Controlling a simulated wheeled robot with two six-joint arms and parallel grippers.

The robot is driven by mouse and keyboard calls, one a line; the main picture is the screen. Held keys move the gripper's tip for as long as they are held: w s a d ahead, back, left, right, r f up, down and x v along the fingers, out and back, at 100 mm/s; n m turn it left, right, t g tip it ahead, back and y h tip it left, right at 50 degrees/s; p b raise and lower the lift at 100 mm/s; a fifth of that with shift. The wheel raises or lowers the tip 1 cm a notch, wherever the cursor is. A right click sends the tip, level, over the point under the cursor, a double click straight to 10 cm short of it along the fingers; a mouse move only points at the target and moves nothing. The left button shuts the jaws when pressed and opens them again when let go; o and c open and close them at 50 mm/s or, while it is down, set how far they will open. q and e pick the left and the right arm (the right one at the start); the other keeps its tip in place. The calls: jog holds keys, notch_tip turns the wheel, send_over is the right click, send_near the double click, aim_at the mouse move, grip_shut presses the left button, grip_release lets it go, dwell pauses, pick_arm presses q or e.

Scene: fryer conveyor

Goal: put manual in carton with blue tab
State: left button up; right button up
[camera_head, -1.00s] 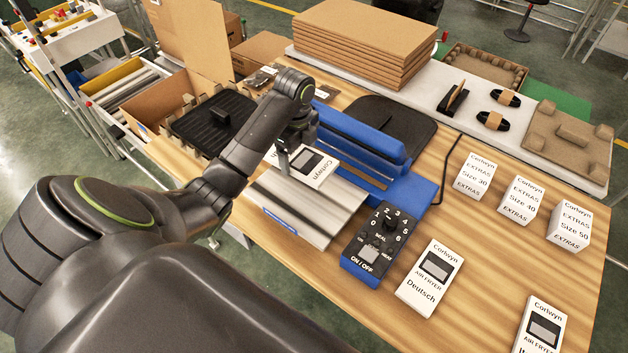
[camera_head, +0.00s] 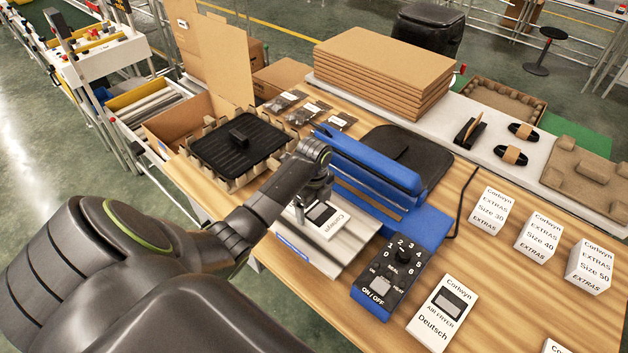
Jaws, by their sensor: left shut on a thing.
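My left gripper (camera_head: 309,206) is shut on a white manual (camera_head: 328,222) marked Corlwyn, above the metal plate (camera_head: 340,252) in front of the blue sealer. Whether the manual touches the plate I cannot tell. The open cardboard carton (camera_head: 172,122) stands at the left with its flap up. A small blue tab (camera_head: 163,147) shows on its near left side. A black ridged tray with a handle block (camera_head: 240,150) sits in its packing. My right gripper is out of view.
The blue sealer (camera_head: 370,165) and its control box (camera_head: 390,277) stand beside the held manual. Three white EXTRAS boxes (camera_head: 538,238) stand at the right. Stacked cardboard (camera_head: 383,65) is at the back. Bare wood lies at right.

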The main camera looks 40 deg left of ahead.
pick_arm(q)
jog(key=shift+f, duration=0.1)
jog(key=o, duration=1)
